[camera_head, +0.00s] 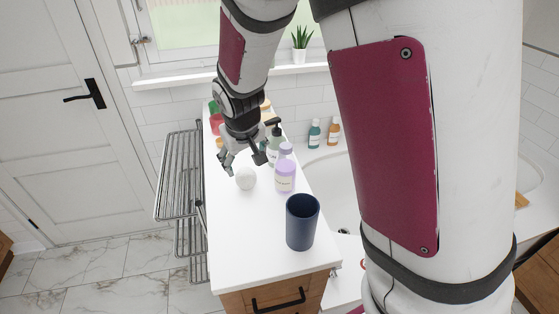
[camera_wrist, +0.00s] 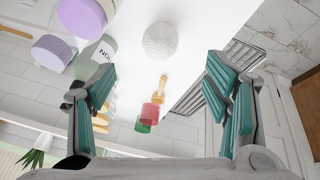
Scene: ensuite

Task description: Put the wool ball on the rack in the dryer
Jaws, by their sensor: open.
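The white wool ball (camera_head: 246,178) rests on the white countertop (camera_head: 247,239). It also shows in the wrist view (camera_wrist: 160,39), at the top centre, beyond my fingertips. My gripper (camera_head: 241,165) is just behind the ball in the head view, tilted down over the counter. In the wrist view my gripper (camera_wrist: 162,80) is open, its two teal-padded fingers wide apart with nothing between them. A metal wire rack (camera_head: 180,172) stands along the left side of the counter, and part of it shows in the wrist view (camera_wrist: 240,61). I see no separate dryer body.
A lavender bottle (camera_head: 285,176) stands just right of the ball, with a pump bottle (camera_head: 274,150) behind it. A dark blue cup (camera_head: 302,222) stands near the front. Red (camera_wrist: 151,112) and green items and a wooden-handled brush lie behind the gripper. The counter's front left is clear.

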